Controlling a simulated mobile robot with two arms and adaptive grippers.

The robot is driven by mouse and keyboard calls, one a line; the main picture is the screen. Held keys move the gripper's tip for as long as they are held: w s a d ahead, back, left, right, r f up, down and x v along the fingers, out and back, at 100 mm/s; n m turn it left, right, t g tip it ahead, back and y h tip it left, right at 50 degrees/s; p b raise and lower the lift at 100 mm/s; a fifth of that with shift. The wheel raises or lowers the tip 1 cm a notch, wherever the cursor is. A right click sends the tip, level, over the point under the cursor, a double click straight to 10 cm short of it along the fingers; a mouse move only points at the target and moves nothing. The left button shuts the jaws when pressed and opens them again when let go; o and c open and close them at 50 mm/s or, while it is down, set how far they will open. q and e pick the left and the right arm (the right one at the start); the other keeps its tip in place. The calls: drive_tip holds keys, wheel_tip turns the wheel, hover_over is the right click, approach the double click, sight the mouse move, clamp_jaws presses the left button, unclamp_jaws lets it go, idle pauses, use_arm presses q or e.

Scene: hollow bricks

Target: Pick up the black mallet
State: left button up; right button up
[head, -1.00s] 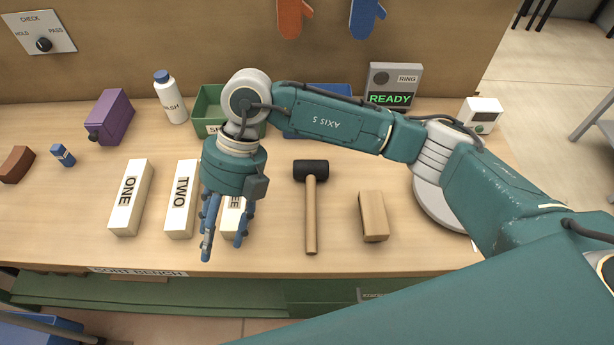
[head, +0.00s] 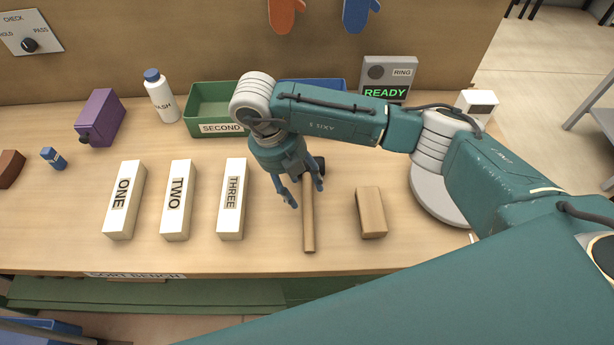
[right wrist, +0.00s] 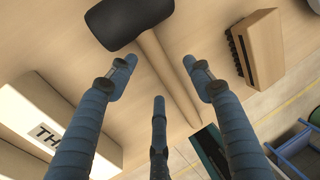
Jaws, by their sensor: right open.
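The black mallet lies on the bench, its wooden handle (head: 308,222) pointing to the front edge. Its black head (head: 319,166) is partly hidden behind my right gripper (head: 305,192) in the head view. In the right wrist view the mallet's black head (right wrist: 128,22) is at the top and its handle (right wrist: 168,72) runs down between the fingers. My right gripper is open and empty, with its fingers (right wrist: 155,85) spread above the mallet, apparently not touching it. My left gripper does not show.
White blocks ONE (head: 126,200), TWO (head: 177,200) and THREE (head: 232,198) stand left of the mallet. A wooden brush-like block (head: 371,212) lies to the right, its dark bristles visible in the right wrist view. A green SECOND bin (head: 212,108) is behind.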

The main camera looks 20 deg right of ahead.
drive_tip(key=shift+x, duration=1.35)
clamp_jaws()
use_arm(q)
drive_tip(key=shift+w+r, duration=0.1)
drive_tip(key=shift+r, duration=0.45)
use_arm(e)
drive_tip(key=shift+w+r, duration=0.1)
drive_tip(key=shift+r, duration=0.1)
